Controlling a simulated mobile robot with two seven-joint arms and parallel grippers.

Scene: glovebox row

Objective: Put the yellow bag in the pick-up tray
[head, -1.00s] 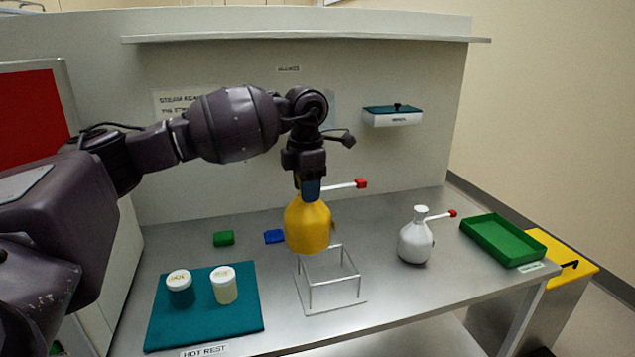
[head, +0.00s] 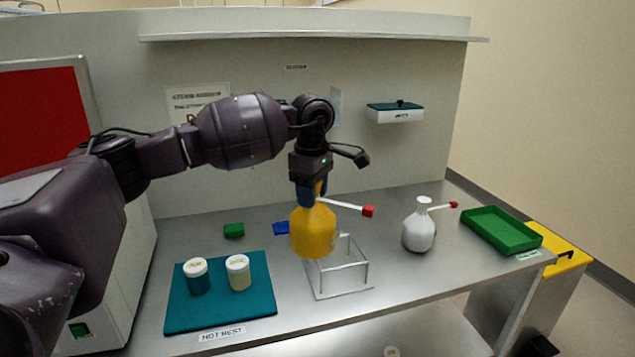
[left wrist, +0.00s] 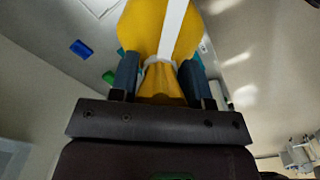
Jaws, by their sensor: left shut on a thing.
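The yellow bag (head: 313,232) hangs upright from my left gripper (head: 312,193), which is shut on its narrow neck. A white strip with a red end sticks out from the neck to the right. The bag is in front of and partly over the clear wire-like stand (head: 345,268); I cannot tell whether they touch. In the left wrist view the yellow bag (left wrist: 150,35) is between the two blue fingers (left wrist: 158,78). The green tray (head: 500,231), with a label at its front edge, lies at the right end of the bench and is empty. My right gripper is not in view.
A white bag (head: 419,230) with a red-tipped strip stands between the stand and the tray. Green (head: 234,230) and blue (head: 281,228) blocks lie behind. A shelf (head: 310,37) runs above.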

